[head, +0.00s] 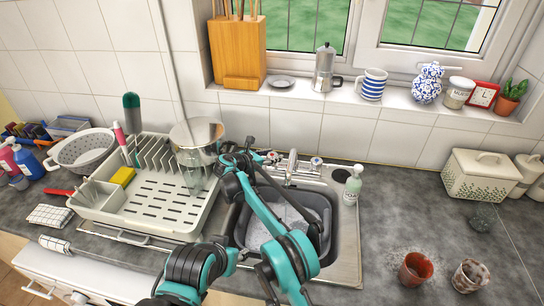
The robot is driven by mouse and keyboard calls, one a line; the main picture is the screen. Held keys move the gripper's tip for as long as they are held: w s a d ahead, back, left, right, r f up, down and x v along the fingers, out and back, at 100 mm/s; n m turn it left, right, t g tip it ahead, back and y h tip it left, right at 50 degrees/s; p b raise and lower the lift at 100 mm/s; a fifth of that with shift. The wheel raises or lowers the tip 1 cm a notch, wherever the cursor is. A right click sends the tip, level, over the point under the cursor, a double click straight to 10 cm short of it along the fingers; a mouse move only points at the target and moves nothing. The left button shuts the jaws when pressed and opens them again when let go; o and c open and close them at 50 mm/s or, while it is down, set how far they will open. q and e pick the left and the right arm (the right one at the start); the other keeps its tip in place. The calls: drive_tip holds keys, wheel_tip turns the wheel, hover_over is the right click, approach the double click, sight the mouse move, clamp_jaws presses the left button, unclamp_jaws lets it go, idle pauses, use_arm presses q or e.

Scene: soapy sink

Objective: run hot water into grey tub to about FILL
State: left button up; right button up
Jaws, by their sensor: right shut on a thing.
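The grey tub (325,203) sits in the sink, partly hidden by my arm. Pale, sudsy-looking content shows inside it; I cannot make out a FILL mark or the exact level. The chrome tap (292,166) stands behind the tub, with a left handle (271,156) and a right handle (316,162). My right gripper (248,157) is at the back left of the sink, its fingers at the left tap handle and shut on it as far as I can see. Running water cannot be made out. My left gripper is not in view.
A cream dish rack (160,213) with a yellow sponge (122,176) stands left of the sink, close to my arm. A green soap bottle (353,185) stands right of the tap. The right counter is mostly clear.

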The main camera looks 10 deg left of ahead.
drive_tip(key=o, duration=1.2)
drive_tip(key=shift+v, duration=3.75)
